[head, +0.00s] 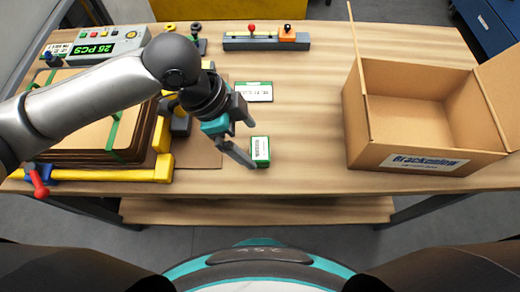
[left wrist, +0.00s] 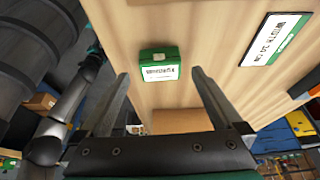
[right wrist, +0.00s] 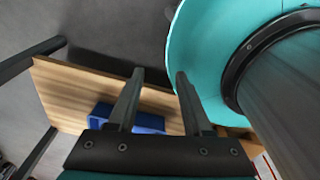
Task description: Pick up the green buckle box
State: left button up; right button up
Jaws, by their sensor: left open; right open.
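The green buckle box (head: 261,150) is a small green box with a white label, lying on the wooden table near its front edge. In the left wrist view the box (left wrist: 160,65) shows ahead of and between the spread fingers, apart from them. My left gripper (head: 245,142) is open and empty, just left of and above the box in the head view. My right gripper (right wrist: 158,75) is open and empty beside my own teal base; it is not in the head view.
An open cardboard box (head: 420,110) stands on the right of the table (head: 310,120). A green-edged label card (head: 254,91) lies behind the buckle box. A stack of cardboard sheets (head: 85,130) with a yellow frame is at left. The table between buckle box and carton is clear.

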aim_at(260, 148)
pick_arm(q)
jog(key=b+x, duration=0.1)
jog(key=x, duration=0.3)
jog(key=shift+d+f+b, duration=0.25)
jog(key=shift+d+b, duration=0.15)
jog(key=shift+d, duration=0.05)
jog(key=shift+c, duration=0.2)
jog(key=c, duration=1.4)
pick_arm(e)
jog(key=shift+w+d+f, duration=0.85)
jog(key=shift+d, duration=0.05)
pick_arm(q)
jog(key=shift+r, duration=0.15)
